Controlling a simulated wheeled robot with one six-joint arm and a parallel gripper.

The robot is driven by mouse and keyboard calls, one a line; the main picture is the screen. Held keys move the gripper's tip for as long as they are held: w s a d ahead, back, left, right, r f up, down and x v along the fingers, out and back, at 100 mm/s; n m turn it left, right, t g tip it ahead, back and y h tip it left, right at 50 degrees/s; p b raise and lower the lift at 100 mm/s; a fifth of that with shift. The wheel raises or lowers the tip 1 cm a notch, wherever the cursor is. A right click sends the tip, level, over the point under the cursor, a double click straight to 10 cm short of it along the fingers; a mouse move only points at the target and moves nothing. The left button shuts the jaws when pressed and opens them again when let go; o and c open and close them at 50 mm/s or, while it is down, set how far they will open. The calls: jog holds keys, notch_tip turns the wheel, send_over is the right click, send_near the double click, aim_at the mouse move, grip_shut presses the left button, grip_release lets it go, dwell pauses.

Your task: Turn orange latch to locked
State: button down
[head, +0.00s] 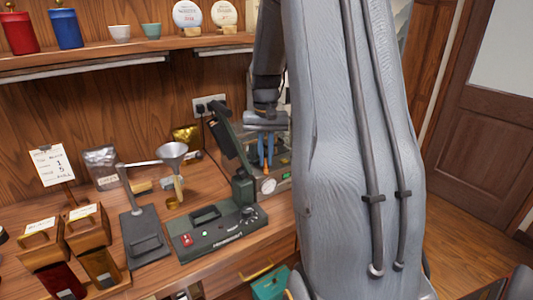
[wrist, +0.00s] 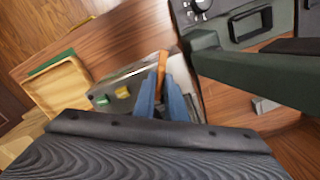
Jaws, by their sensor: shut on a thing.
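The orange latch (wrist: 162,62) is a narrow orange bar on a grey metal box (wrist: 130,82) in the wrist view. My gripper (wrist: 162,82) has blue fingers shut on the latch, one on each side of it. The fingers hide its lower part. In the head view my gripper (head: 266,158) points down at the box behind the heat sealer, and my arm hides much of that area. I cannot read any locked or unlocked mark.
The dark green heat sealer (head: 215,232), its arm raised, stands close to the box. A metal funnel (head: 172,152) on a stand is farther left. A wooden tray (wrist: 55,90) lies beyond the box in the wrist view. A shelf (head: 100,65) runs above the counter.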

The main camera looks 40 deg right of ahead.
aim_at(266, 161)
jog(key=n+p, duration=0.2)
jog(key=n, duration=0.4)
jog(key=shift+n, duration=0.3)
dwell(0.4)
jog(key=c, duration=1.8)
grip_release()
jog(key=shift+c, duration=0.2)
jog(key=shift+r+b, duration=1)
jog(key=shift+r, duration=2.95)
